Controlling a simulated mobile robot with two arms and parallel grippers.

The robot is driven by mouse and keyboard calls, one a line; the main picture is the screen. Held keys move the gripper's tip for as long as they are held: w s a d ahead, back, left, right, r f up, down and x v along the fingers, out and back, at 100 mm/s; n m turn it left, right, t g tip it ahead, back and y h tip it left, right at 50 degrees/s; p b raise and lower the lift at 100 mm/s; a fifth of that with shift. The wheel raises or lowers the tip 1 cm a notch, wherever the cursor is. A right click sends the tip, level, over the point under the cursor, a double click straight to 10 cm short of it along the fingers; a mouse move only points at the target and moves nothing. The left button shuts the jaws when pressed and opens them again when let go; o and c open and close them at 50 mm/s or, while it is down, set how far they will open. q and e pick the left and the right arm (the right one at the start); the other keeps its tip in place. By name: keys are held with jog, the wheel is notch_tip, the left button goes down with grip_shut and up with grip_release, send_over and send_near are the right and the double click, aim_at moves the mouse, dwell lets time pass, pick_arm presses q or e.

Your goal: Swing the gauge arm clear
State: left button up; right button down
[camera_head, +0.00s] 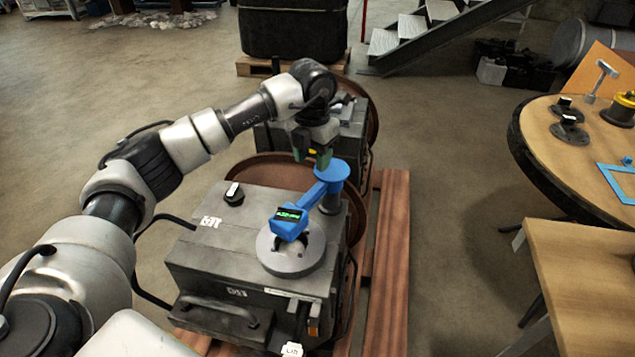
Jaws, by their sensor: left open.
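The blue gauge arm (312,196) sits on top of the grey engine block (205,262). Its box end with a small lit display (289,217) lies over the round bore ring (268,259). Its round blue end (331,171) sits on a dark post (330,203) at the block's back right. My left gripper (322,160) points down at the round blue end, just behind it and very close. I cannot tell whether they touch. Its fingers are open and partly hidden by the gripper body. My right gripper is not in view.
A black knob (234,195) stands on the block's left top. A second grey block (352,135) is behind. The wooden pallet (391,255) runs along the right. A round table (545,130) with metal parts stands right; open floor lies between.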

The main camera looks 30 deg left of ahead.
aim_at(313, 191)
pick_arm(q)
notch_tip(313, 191, down, 9)
jog(key=shift+s+f+b, duration=0.15)
jog(key=shift+b, duration=0.2)
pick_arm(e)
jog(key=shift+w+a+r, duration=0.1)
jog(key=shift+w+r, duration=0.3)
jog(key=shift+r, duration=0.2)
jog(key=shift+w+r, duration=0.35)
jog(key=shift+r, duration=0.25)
pick_arm(q)
jog(key=shift+c, duration=0.2)
grip_shut()
